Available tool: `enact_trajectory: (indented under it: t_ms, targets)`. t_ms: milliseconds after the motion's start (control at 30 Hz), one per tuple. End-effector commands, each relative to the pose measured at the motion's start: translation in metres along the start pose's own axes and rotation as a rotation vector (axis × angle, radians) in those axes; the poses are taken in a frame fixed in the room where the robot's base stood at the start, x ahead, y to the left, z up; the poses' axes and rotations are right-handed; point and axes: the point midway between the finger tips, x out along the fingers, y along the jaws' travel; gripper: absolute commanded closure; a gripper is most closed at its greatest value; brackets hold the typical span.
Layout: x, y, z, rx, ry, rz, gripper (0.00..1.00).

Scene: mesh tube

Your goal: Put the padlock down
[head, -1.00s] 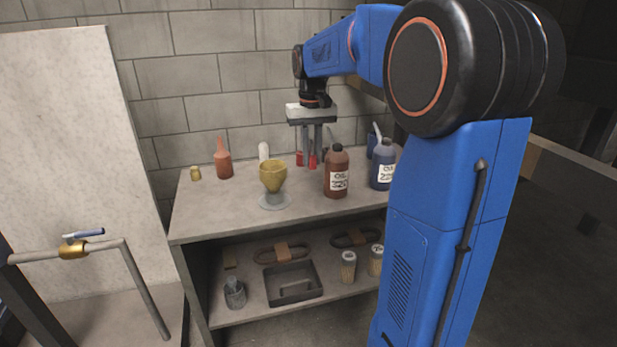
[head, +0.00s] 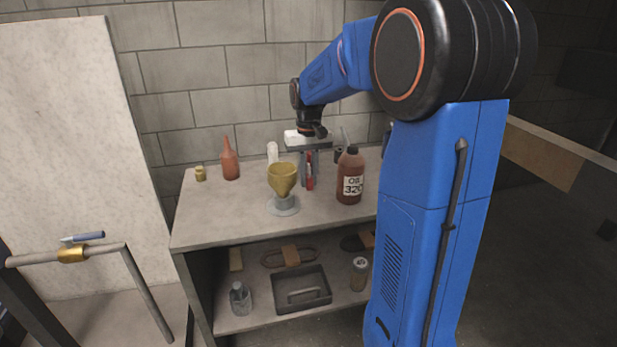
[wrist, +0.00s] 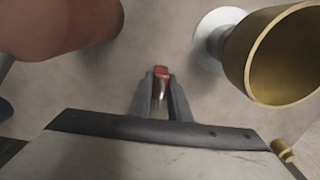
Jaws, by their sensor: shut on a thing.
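The padlock (wrist: 161,73) is a small red body with a grey metal part, seen between the fingertips in the wrist view. My gripper (wrist: 160,88) is shut on it and points down. In the head view my gripper (head: 309,172) is over the workbench top (head: 215,215), between the brass funnel and the brown oil bottle. The red padlock (head: 309,183) shows at the fingertips there. I cannot tell whether it touches the bench top.
A brass funnel (head: 283,179) on a grey base stands left of my gripper, and a brown oil bottle (head: 350,176) stands right. A red spouted bottle (head: 229,160) and a small brass piece (head: 200,173) are at the back left. The front left bench top is clear.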

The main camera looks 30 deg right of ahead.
Motion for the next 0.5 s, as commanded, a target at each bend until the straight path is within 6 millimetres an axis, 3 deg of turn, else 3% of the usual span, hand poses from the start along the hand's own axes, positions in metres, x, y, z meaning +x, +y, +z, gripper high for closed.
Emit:
enact_trajectory:
  t_ms: [333,367,400,433,500]
  targets:
    - [0.0025,0.0000,-0.0001,0.000,0.000,0.000,1.00]
    - [0.0029,0.0000,-0.0001,0.000,0.000,0.000,0.81]
    - [0.0026,0.0000,-0.0001,0.000,0.000,0.000,0.71]
    - [0.0026,0.0000,-0.0001,0.000,0.000,0.000,0.65]
    - [0.0026,0.0000,-0.0001,0.000,0.000,0.000,0.65]
